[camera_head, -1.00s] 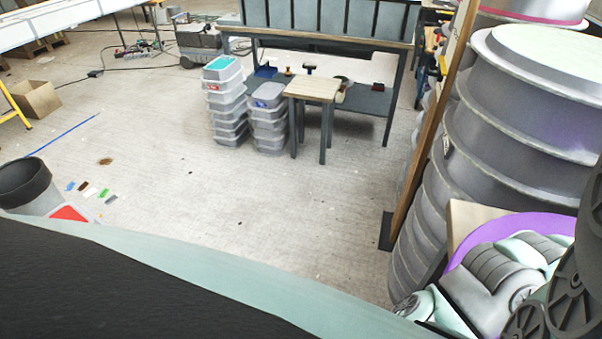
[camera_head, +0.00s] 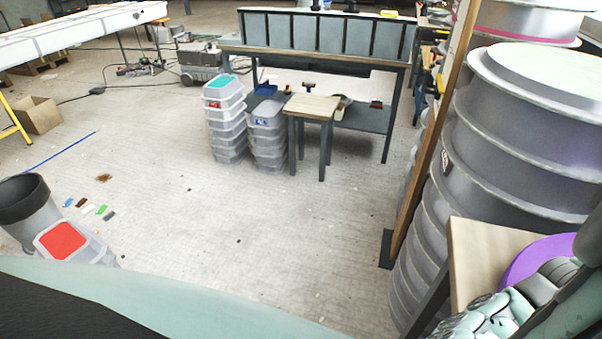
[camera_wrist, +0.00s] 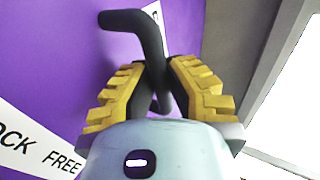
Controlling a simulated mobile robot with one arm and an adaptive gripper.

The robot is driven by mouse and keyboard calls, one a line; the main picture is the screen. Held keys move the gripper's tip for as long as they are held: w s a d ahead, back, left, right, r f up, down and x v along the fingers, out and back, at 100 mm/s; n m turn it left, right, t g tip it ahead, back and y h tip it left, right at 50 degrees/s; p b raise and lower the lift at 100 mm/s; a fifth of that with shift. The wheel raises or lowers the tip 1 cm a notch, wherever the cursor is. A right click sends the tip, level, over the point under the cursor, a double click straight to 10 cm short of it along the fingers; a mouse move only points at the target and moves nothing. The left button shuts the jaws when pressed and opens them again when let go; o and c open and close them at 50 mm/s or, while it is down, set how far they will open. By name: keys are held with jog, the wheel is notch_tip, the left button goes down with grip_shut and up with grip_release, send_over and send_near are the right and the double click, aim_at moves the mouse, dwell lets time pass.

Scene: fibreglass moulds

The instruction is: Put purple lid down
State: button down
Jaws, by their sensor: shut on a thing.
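The purple lid (camera_head: 532,262) shows at the lower right of the head view, over or against a wooden-topped stand (camera_head: 478,250); I cannot tell whether it touches the wood. In the wrist view the purple lid (camera_wrist: 55,60) fills the left and centre, with a white label and a black bent handle (camera_wrist: 145,35). My gripper (camera_wrist: 160,100), with yellow ridged fingers, is shut on the handle. In the head view my arm hides part of the lid and the gripper's fingertips.
Tall stacks of grey round moulds (camera_head: 530,130) stand beside the stand at right, with an upright wooden plank (camera_head: 432,140) by them. A small wooden stool (camera_head: 312,106) and stacked clear boxes (camera_head: 226,120) stand by a workbench (camera_head: 318,50). The middle floor is clear.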

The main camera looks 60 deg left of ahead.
jog(key=shift+f+p, duration=0.55)
jog(key=shift+f, duration=0.75)
jog(key=c, duration=1.1)
grip_release()
jog(key=shift+a, duration=0.1)
jog(key=shift+s+a+r, duration=0.15)
jog(key=shift+a+r, duration=0.05)
jog(key=shift+a, duration=0.2)
jog(key=shift+b+v, duration=1.85)
jog(key=shift+v, duration=3.7)
jog(key=shift+s+d, duration=0.1)
jog(key=shift+s, duration=0.05)
